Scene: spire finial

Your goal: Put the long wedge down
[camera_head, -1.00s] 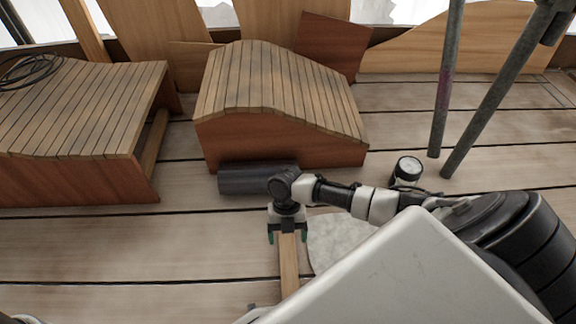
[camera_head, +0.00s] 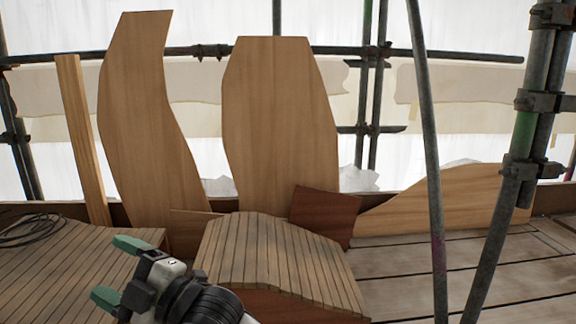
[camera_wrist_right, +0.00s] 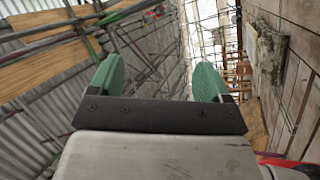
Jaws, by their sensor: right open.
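My right gripper (camera_head: 117,271) is at the lower left in the head view, raised in front of the slatted forms, with its green fingertips spread apart. In the right wrist view the two green fingers (camera_wrist_right: 158,78) are also wide apart, with nothing between them. I cannot make out the long wedge in either view now. My left gripper is not in view.
Slatted wooden forms stand on the plank deck at the left (camera_head: 60,262) and in the middle (camera_head: 270,255). Tall boards (camera_head: 280,120) and a narrow strip (camera_head: 82,140) lean behind. Scaffold tubes (camera_head: 428,160) rise at the right; a cable coil (camera_head: 30,228) lies left.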

